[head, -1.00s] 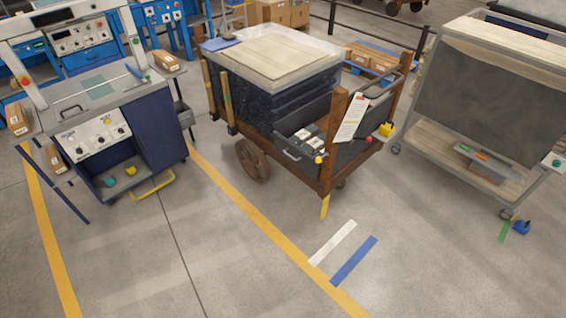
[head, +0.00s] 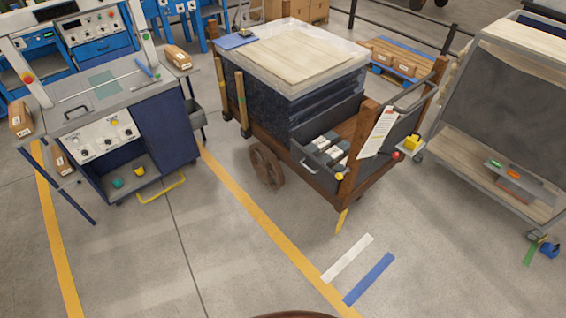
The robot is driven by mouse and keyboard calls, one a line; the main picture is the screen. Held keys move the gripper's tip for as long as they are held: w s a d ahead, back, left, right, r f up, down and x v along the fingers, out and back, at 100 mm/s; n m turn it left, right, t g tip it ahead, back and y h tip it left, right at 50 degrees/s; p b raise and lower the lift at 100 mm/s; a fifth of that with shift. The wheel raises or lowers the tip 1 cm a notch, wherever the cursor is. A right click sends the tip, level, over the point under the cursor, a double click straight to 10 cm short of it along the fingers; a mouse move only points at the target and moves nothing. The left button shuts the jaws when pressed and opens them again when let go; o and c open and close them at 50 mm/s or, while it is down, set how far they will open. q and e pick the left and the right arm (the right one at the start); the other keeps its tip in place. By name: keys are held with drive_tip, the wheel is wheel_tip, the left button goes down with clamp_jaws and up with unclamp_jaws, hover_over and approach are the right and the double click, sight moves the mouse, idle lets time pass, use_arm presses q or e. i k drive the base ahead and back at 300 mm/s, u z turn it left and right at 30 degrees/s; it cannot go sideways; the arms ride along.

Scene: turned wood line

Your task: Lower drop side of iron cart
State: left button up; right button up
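The cart (head: 352,185) stands right of centre in the head view, with rusty brown posts and rails and a spoked wheel (head: 266,167). Wrapped dark goods under a pale board (head: 295,50) fill its left part. A dark grey panel with a handle (head: 311,159) is on its near side, with small packed items behind it. Another grey panel (head: 400,135) closes the right end, partly covered by a white tag (head: 379,133). A red knob (head: 395,156) and yellow block (head: 412,142) are beside it. I cannot tell which panel is the drop side. Neither gripper is in view.
A blue control bench (head: 110,130) stands at left, a grey rack (head: 490,130) at right. A yellow floor line (head: 262,225) runs past the cart. White (head: 347,258) and blue (head: 369,279) strips lie on clear floor in front. A brown curved edge (head: 297,315) shows at the bottom.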

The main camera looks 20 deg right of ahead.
sight(313, 166)
drive_tip(key=i, duration=0.95)
drive_tip(key=z, duration=0.5)
